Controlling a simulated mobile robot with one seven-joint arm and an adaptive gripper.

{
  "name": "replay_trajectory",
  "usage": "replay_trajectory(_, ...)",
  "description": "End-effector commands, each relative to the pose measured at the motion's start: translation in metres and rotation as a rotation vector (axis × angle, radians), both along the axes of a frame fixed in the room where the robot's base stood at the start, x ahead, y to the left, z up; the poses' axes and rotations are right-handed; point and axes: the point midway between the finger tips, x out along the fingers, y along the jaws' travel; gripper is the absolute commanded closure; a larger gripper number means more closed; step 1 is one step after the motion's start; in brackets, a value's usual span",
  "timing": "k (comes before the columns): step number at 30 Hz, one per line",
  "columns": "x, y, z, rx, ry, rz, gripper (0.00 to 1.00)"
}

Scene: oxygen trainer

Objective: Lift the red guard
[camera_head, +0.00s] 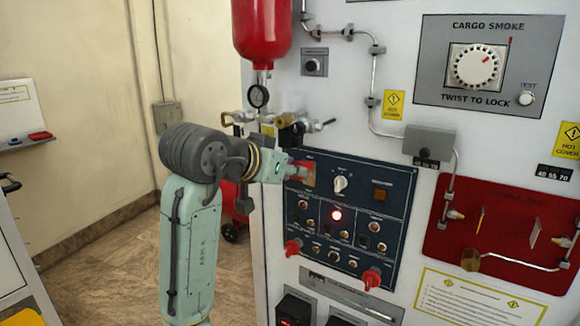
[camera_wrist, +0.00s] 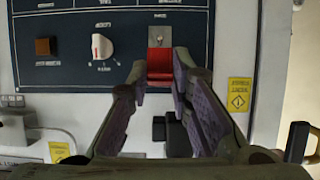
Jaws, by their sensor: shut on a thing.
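The red guard (camera_wrist: 160,64) is at the top middle of the wrist view, on a dark blue panel (camera_wrist: 60,72). A small metal toggle shows at its upper part. My gripper (camera_wrist: 160,72) has one finger on each side of the guard and is shut on it. In the head view my gripper (camera_head: 290,170) reaches the upper left corner of the panel (camera_head: 400,185) and hides part of the red guard (camera_head: 302,172). The guard's exact tilt is hard to tell.
A white rotary knob (camera_head: 340,184) and an amber square (camera_head: 380,194) sit to the right of the guard. A red cylinder (camera_head: 262,30) with a gauge (camera_head: 258,96) hangs above my wrist.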

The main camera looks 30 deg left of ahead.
Motion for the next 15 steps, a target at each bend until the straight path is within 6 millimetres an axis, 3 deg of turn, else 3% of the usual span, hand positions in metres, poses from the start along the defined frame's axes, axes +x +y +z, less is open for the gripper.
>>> replay_trajectory(8, 0.0004, -0.0005, -0.0014, -0.001, 0.003, -0.002, 1.00)
replay_trajectory(9, 0.0004, -0.0005, -0.0014, -0.001, 0.003, -0.002, 0.79)
replay_trajectory(15, 0.0004, -0.0003, -0.0011, 0.000, 0.002, -0.001, 0.65)
